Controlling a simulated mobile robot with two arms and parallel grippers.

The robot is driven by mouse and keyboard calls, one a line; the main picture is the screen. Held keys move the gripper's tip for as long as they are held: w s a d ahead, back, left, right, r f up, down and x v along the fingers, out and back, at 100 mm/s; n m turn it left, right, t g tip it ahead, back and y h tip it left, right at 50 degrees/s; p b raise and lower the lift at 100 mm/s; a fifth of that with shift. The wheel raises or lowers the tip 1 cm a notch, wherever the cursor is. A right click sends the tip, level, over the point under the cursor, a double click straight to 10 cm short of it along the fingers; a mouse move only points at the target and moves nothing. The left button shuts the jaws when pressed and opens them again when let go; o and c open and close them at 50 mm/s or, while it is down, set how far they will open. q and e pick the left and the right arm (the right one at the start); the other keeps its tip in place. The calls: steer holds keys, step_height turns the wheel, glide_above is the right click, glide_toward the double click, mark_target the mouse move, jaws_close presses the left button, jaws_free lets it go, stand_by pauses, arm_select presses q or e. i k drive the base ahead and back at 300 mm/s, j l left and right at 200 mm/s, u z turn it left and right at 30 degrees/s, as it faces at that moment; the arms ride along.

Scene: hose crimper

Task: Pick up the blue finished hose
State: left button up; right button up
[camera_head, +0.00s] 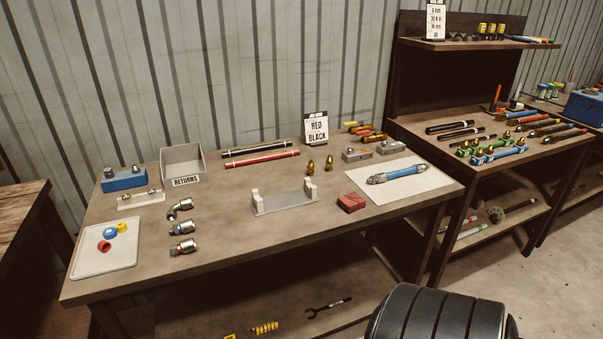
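A blue hose (400,173) with metal fittings at its ends lies on a white sheet (425,186) at the right of the near workbench. Another blue hose (497,155) with fittings lies at the front of the bench farther right, close to green hoses (480,146). Neither of my grippers is in view.

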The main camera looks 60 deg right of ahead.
mark_target(416, 168)
steer(key=z, duration=2.45)
steer(key=i+l, duration=0.35)
steer(key=i+u, duration=0.05)
steer(key=i, duration=0.05)
